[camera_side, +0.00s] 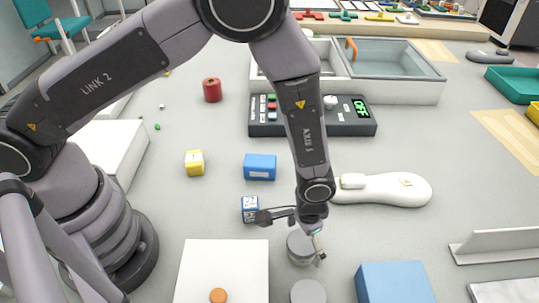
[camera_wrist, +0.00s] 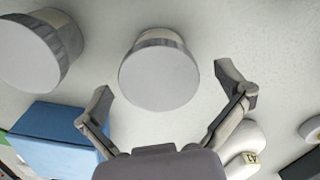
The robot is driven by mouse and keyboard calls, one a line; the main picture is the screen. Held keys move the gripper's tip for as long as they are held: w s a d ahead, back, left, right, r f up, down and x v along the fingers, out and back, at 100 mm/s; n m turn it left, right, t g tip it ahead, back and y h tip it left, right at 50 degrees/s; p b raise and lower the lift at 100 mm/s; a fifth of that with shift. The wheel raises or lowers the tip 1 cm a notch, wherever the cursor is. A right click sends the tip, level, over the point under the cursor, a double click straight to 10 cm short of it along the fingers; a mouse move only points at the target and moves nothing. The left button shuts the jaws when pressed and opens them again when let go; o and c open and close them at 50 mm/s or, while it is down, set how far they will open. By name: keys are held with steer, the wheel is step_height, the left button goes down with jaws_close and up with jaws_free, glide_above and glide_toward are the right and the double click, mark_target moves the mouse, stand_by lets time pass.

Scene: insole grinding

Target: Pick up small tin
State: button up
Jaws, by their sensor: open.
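A small grey round tin (camera_side: 300,248) stands on the bench below my gripper (camera_side: 312,238) in the side view, partly covered by it. In the wrist view the tin (camera_wrist: 159,80) has a flat pale lid and a ribbed rim. It lies between and slightly ahead of the fingertips of my gripper (camera_wrist: 162,84), which are spread wide with a gap on each side. My gripper is open and empty. A second similar grey tin (camera_side: 308,292) stands nearer the side camera; it shows at the upper left of the wrist view (camera_wrist: 30,55).
A blue block (camera_side: 395,284) stands right of the second tin. A white box (camera_side: 225,262) is at the left. A white insole-shaped piece (camera_side: 385,190) lies behind to the right. A small labelled box (camera_side: 250,209) and blue box (camera_side: 260,167) sit behind left.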

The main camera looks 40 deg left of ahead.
steer(key=c, duration=1.3)
